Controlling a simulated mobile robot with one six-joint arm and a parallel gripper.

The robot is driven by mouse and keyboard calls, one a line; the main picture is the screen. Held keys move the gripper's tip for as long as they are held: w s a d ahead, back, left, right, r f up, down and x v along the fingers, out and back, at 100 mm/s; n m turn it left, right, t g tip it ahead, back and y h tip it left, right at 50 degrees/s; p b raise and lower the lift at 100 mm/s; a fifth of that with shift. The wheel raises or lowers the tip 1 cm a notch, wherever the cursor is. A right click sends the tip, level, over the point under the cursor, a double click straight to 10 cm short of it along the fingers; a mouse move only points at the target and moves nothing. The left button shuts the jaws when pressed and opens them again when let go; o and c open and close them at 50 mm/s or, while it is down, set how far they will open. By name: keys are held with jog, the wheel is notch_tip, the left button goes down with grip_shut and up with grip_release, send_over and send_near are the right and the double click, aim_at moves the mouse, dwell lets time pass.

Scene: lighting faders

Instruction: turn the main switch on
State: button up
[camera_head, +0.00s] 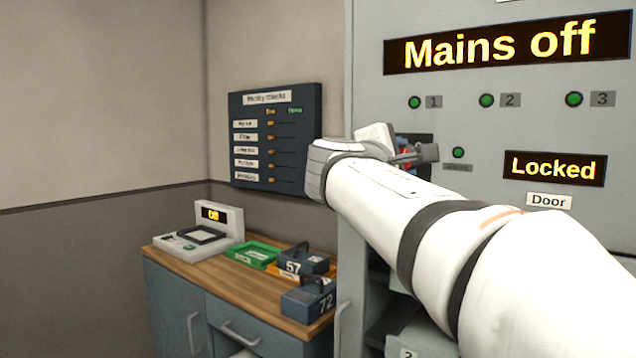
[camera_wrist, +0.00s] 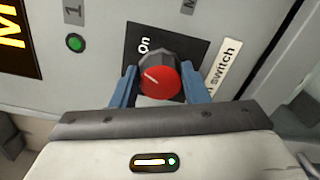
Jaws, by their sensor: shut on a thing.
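The main switch is a red-faced rotary knob (camera_wrist: 160,82) with a dark body, on a black plate (camera_wrist: 135,38) marked "On". My gripper (camera_wrist: 160,88) is shut on the knob, a blue finger on each side. In the head view my gripper (camera_head: 412,155) is at the grey cabinet and mostly hides the knob. The display (camera_head: 510,47) reads "Mains off".
A "Locked" display (camera_head: 555,168) is over the "Door" label. A wooden-topped counter (camera_head: 185,265) at left holds a device reading "Off" (camera_head: 213,214), a green tray (camera_head: 252,255) and numbered padlock-like boxes (camera_head: 308,300).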

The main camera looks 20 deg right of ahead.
jog(key=m+b, duration=0.3)
jog(key=shift+m+b, duration=0.3)
jog(key=shift+r, duration=0.1)
dwell(0.4)
jog(key=o, duration=1)
jog(key=shift+d, duration=0.15)
jog(key=shift+f, duration=0.2)
jog(key=shift+v, duration=3.85)
